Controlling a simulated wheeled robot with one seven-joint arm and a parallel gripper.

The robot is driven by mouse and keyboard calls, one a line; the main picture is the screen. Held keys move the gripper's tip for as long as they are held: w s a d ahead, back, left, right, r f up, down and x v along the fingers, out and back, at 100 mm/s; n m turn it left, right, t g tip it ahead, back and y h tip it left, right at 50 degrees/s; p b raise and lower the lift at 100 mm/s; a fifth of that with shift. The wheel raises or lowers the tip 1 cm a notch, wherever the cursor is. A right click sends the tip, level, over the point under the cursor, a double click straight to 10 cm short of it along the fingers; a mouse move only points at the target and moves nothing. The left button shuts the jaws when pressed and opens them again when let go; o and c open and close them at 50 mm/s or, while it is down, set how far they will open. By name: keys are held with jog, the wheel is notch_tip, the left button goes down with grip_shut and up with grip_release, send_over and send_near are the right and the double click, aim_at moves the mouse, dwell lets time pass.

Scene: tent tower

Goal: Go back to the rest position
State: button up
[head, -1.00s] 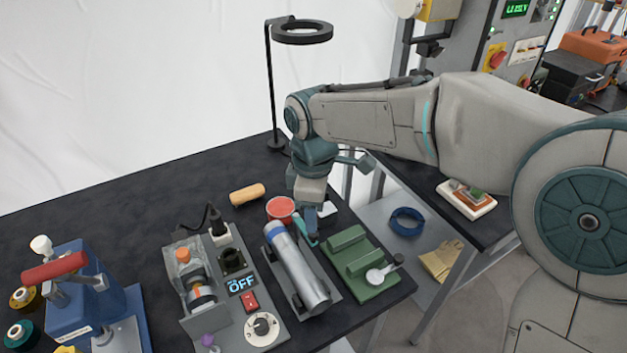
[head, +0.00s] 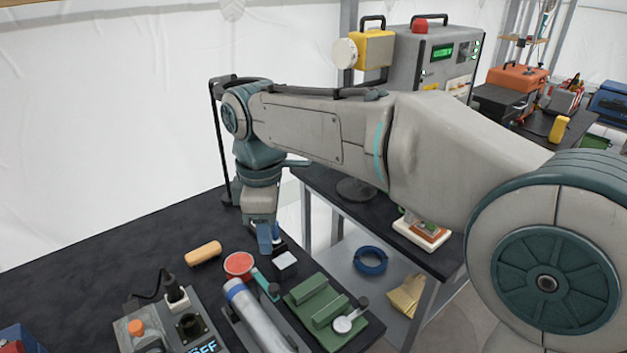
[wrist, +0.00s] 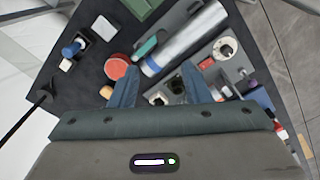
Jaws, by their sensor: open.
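My gripper (head: 267,240) hangs over the dark table (head: 120,235), pointing down, in the head view. In the wrist view my gripper (wrist: 157,85) has its two blue fingers spread apart with nothing between them. It is above the table and apart from the objects under it. My arm reaches across the head view from the right, and the gripper's far side is hidden there.
Below are a red round tin (head: 239,265), a tan cylinder (head: 203,253), a silver cylinder (head: 255,318) in a cradle, a green fixture (head: 322,309) and a grey switch panel (head: 205,310). A ring-topped stand (head: 222,150) is behind my arm.

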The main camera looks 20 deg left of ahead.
jog(key=d+f+m+t, duration=0.1)
jog(key=d+f+m, duration=0.1)
jog(key=d+m, duration=0.95)
jog(key=d+f+m+t, duration=0.15)
jog(key=d+m, duration=0.25)
jog(key=d, duration=1.4)
jog(key=s+d+f+m, duration=0.4)
jog(key=s+d+m, duration=0.1)
jog(key=d+m, duration=0.1)
jog(key=shift+s+d+f, duration=0.35)
jog(key=shift+s+d, duration=0.05)
jog(key=shift+d, duration=0.5)
jog(key=shift+m+t, duration=0.25)
